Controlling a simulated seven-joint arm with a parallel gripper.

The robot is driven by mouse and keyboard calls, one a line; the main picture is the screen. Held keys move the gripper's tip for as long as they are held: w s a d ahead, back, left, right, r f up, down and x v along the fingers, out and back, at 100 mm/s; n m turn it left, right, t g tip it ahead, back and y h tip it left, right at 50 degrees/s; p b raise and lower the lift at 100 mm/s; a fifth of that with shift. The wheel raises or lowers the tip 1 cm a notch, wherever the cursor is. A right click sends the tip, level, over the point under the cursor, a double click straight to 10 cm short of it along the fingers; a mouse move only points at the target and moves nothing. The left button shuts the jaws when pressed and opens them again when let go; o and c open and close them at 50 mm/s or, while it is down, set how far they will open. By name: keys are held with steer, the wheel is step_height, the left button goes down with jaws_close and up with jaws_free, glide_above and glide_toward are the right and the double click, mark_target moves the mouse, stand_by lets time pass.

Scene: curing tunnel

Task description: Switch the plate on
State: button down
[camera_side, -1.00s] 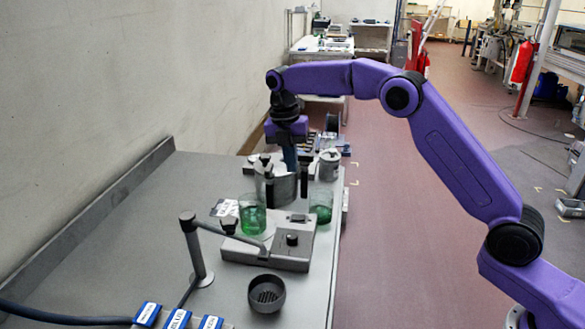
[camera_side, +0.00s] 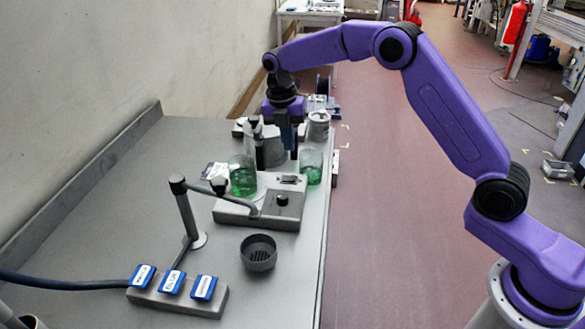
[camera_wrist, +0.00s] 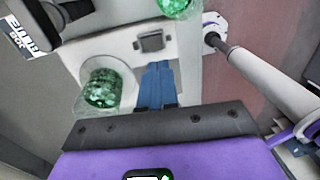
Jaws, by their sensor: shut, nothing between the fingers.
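In the side view, the plate unit (camera_side: 250,214) is a low grey box with a dark round knob (camera_side: 282,200) and a small rectangular switch (camera_side: 288,180) on top. A similar grey switch (camera_wrist: 152,41) shows in the wrist view, set in a pale surface beyond my fingertips. My gripper (camera_wrist: 158,68) has its blue fingers together, with nothing between them. In the side view my gripper (camera_side: 287,145) points down behind the plate unit. Whether the fingertips touch anything is hidden.
A post with an arm (camera_side: 188,212), a dark cup (camera_side: 258,252) and a strip with blue-labelled plugs (camera_side: 180,296) are nearer.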

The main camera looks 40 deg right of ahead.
mark_target(293, 178)
steer(key=f, duration=0.8)
steer(key=shift+s+d+f, duration=0.35)
steer(key=shift+s+f, duration=0.1)
steer(key=shift+f, duration=0.15)
steer(key=shift+w+a+r, duration=0.2)
steer(key=shift+w+a, duration=0.35)
steer(key=shift+w, duration=0.05)
steer(key=shift+r, duration=0.1)
